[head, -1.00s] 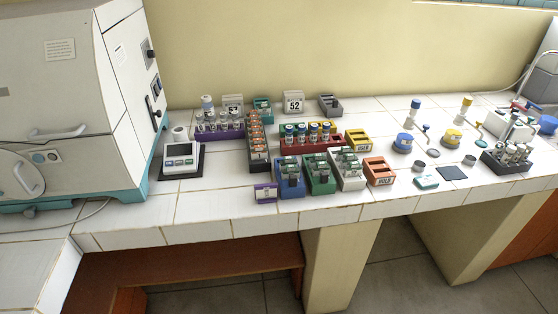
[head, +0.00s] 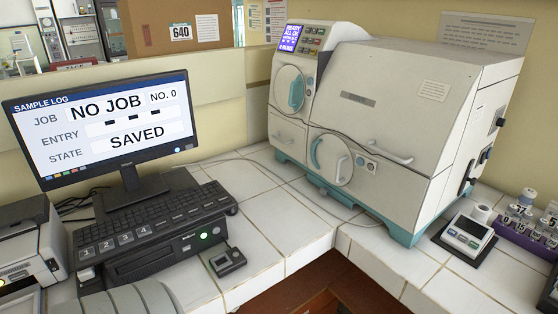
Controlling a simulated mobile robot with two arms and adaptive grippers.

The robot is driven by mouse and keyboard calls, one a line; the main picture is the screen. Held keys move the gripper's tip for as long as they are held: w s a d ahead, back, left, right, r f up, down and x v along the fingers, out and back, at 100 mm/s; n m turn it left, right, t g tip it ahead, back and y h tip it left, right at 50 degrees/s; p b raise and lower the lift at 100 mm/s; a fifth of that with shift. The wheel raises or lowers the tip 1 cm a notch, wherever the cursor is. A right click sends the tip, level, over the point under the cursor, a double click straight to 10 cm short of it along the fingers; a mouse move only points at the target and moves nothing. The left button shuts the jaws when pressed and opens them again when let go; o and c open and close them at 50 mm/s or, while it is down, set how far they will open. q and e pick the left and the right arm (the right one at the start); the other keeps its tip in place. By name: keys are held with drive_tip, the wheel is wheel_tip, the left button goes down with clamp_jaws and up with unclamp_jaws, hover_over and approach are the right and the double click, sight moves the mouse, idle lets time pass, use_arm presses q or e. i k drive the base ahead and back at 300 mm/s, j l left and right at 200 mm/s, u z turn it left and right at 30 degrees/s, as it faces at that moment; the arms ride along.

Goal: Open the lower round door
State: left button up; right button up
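The incubator (head: 420,110) is a large white cabinet with teal feet, standing on the tiled bench in the head view. Its lower round door (head: 329,160) is a white disc low on the front. A teal curved handle (head: 317,152) sits on the door's left side. The door looks shut. A dark cable runs in front of it. The upper round door (head: 289,90), also with a teal handle, is on the narrower left section and looks shut. Neither of my grippers is in view.
A monitor (head: 104,123) reading "NO JOB" and "SAVED" stands at left, with a keyboard (head: 155,218) and a small dark device (head: 227,261) before it. A scale (head: 465,234) and tube rack (head: 527,236) are at right. Bare tiles lie before the incubator.

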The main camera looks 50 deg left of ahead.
sight(330, 155)
drive_tip(key=u, duration=1.25)
